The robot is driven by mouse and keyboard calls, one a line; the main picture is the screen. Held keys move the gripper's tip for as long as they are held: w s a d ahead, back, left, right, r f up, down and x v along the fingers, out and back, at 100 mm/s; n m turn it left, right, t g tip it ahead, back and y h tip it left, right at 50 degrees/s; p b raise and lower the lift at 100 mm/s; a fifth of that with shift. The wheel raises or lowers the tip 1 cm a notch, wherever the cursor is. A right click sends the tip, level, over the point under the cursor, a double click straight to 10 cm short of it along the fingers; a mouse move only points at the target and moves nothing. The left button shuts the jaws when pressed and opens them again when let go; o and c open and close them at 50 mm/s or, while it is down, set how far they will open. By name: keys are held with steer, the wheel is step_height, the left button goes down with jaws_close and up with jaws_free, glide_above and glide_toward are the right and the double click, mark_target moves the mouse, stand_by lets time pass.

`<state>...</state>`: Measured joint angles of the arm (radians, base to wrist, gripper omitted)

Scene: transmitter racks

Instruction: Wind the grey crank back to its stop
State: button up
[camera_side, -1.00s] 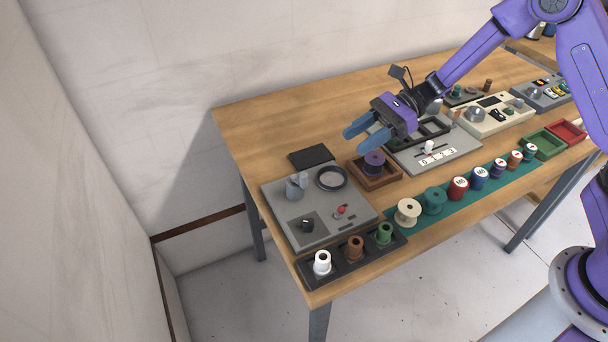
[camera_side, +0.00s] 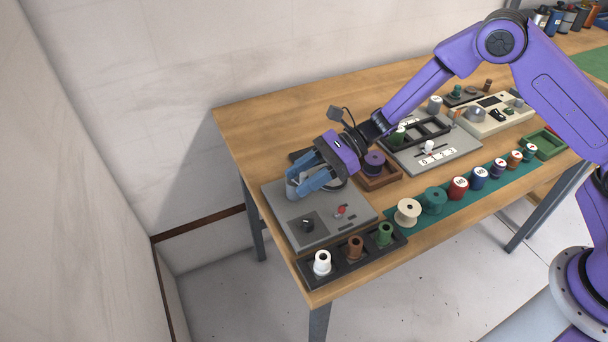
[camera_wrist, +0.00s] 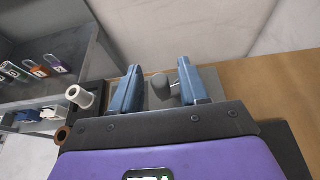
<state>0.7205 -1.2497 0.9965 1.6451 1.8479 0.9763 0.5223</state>
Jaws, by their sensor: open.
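The grey crank (camera_side: 291,188) stands at the back left corner of a grey panel (camera_side: 330,225), largely hidden by my gripper in the side view. My gripper (camera_side: 296,179) is open, its two blue fingers reaching down over that corner. In the wrist view the crank's rounded grey knob (camera_wrist: 160,86) shows between the fingertips of my gripper (camera_wrist: 160,88). A gap shows on the left of the knob, and the right finger is close to it; contact cannot be told.
The panel also carries a red-tipped lever (camera_side: 341,211) and a black knob (camera_side: 307,225). A dark tray (camera_side: 338,266) with white, brown and green spools stands in front. A brown box (camera_side: 384,182) with a purple spool is to the right. The table's left end is bare.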

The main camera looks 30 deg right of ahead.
jaws_close()
stand_by(0.3)
steer(key=n+g, duration=0.2)
steer(key=d+n+g+h, duration=0.1)
steer(key=n+g, duration=0.1)
steer(key=w+n+g, duration=0.1)
steer(key=n+g, duration=0.1)
steer(key=g, duration=0.1)
steer(key=shift+d+h, duration=0.15)
steer(key=shift+h, duration=0.25)
steer(key=n+g+h, duration=0.1)
steer(key=n+g, duration=0.1)
steer(key=n+g+h, duration=0.1)
steer(key=shift+w+d+n+h, duration=0.3)
steer(key=shift+w+d+n+g+h, duration=0.1)
steer(key=shift+w+n+g+h, duration=0.15)
steer(key=shift+n+g+h, duration=0.65)
steer(key=shift+w+d+n+h, duration=0.1)
steer(key=shift+w+n+h, duration=0.05)
steer(key=shift+n+h, duration=0.5)
